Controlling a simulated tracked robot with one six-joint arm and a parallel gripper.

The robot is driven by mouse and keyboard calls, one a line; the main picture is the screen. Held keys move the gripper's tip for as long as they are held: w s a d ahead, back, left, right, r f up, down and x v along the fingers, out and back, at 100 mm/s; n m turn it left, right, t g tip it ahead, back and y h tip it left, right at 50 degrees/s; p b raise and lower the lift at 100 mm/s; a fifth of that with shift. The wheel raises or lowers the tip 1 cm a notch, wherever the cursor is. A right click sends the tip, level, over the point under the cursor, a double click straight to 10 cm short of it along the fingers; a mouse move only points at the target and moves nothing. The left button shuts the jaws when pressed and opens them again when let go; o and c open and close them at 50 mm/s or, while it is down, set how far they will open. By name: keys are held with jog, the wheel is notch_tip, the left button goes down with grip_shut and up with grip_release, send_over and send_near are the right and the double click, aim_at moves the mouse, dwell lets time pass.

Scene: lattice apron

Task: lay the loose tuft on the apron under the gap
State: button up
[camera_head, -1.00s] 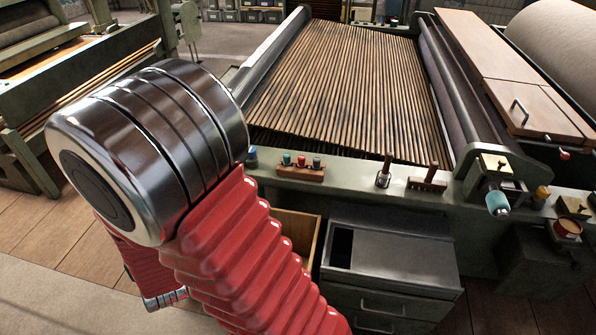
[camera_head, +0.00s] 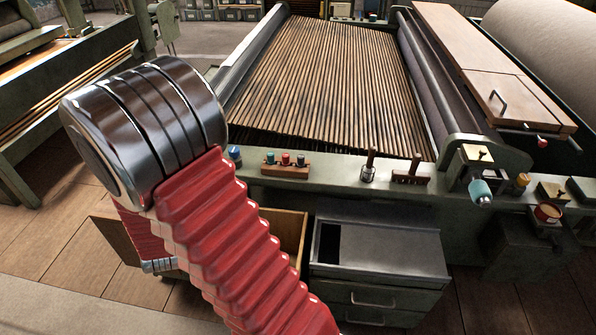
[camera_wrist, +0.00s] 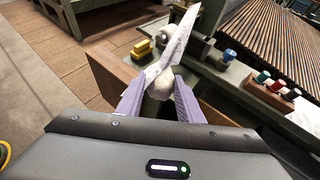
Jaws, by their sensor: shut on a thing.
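The apron (camera_head: 330,85) is a sloping bed of brown wooden slats on the green machine in the head view. Part of it also shows at the upper right of the wrist view (camera_wrist: 285,40). My gripper (camera_wrist: 160,98) has two purple fingers shut on a whitish tuft (camera_wrist: 161,84), with a long pale, pointed piece rising above them. The tuft is held in the air, to the left of the apron in the wrist view and apart from it. My gripper is out of sight in the head view. I cannot make out the gap clearly.
An open wooden drawer (camera_head: 290,235) sits below the machine's front ledge, beside a grey metal cabinet (camera_head: 375,255). Coloured knobs (camera_head: 285,163) and small tools (camera_head: 410,172) stand on the ledge. Another machine (camera_head: 60,90) is at the left, with wooden floor between.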

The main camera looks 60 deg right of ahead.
jog(key=d+f+m+g+h, duration=0.1)
jog(key=d+m+g+h, duration=0.15)
jog(key=d, duration=1.55)
jog(key=m+g+h, duration=0.4)
jog(key=m+g, duration=0.5)
jog(key=m, duration=0.1)
send_over(345, 174)
notch_tip(345, 174, down, 5)
jog(key=shift+d+f, duration=0.1)
jog(key=shift+f, duration=3.1)
jog(key=shift+f, duration=1.85)
